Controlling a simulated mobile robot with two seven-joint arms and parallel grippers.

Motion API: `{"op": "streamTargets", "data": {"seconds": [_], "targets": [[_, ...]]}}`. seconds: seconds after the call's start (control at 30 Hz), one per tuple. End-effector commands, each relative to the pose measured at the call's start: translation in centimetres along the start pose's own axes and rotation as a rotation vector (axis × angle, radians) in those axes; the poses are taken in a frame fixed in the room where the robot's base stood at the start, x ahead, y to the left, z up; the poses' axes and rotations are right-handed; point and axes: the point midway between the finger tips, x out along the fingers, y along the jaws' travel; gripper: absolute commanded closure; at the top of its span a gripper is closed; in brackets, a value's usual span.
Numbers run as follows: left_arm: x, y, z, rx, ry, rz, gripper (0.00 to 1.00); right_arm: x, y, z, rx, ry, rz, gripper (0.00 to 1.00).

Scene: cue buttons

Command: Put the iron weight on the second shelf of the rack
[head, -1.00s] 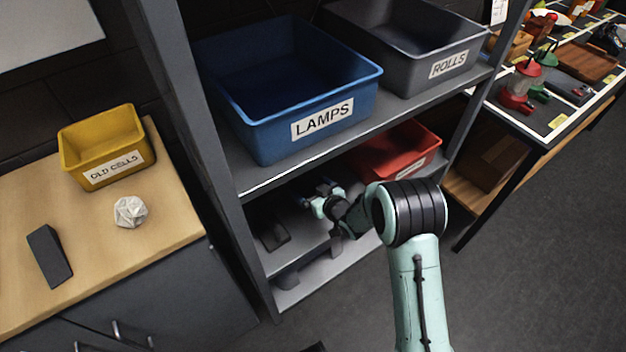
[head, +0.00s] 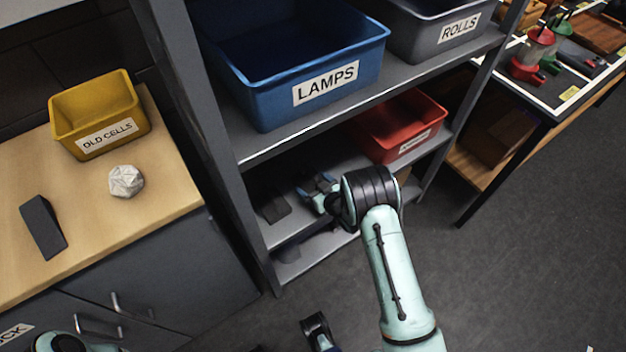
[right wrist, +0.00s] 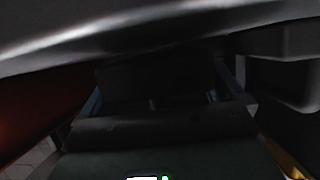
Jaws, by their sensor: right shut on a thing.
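The grey rack (head: 262,150) stands in the middle of the head view. My right gripper (head: 318,186) reaches into the rack, below the shelf with the blue bin and above the shelf with the red bin. It is shut on a dark thing, which I take to be the iron weight (right wrist: 155,75); it shows as a dark block between the fingers in the right wrist view. That view is very dark, and the gap under the weight cannot be judged.
A blue LAMPS bin (head: 290,75) and grey ROLLS bin (head: 430,35) stand above. A red bin (head: 400,128) is right of my gripper, a dark flat object (head: 274,207) left of it. The bench holds a yellow bin (head: 98,110), white faceted ball (head: 126,181) and dark wedge (head: 43,226).

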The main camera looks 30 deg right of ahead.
Motion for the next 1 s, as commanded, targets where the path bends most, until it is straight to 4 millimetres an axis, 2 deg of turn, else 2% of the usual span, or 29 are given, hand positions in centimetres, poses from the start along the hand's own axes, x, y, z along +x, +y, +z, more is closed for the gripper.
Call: {"op": "streamTargets", "data": {"seconds": [0.47,0.5,0.8,0.87,1.0], "targets": [[0.2,-0.1,-0.5,-0.001,0.012,0.0,0.57,0.5,0.1,0.0,-0.002,0.023,0.0,0.9],[0.3,-0.1,-0.5,-0.001,0.014,-0.001,0.57,0.4,0.0,0.8,-0.001,0.003,0.0,0.02],[0.1,-0.1,-0.3,-0.001,0.009,0.0,0.57,0.1,0.1,0.7,0.0,0.002,0.001,0.0],[0.0,0.0,-0.2,-0.001,0.005,0.0,0.57,-0.4,0.1,0.7,0.0,0.001,0.002,0.0],[-0.5,0.2,0.6,0.001,-0.017,0.001,0.57,-2.8,0.2,0.7,0.002,0.0,0.004,0.0]]}}
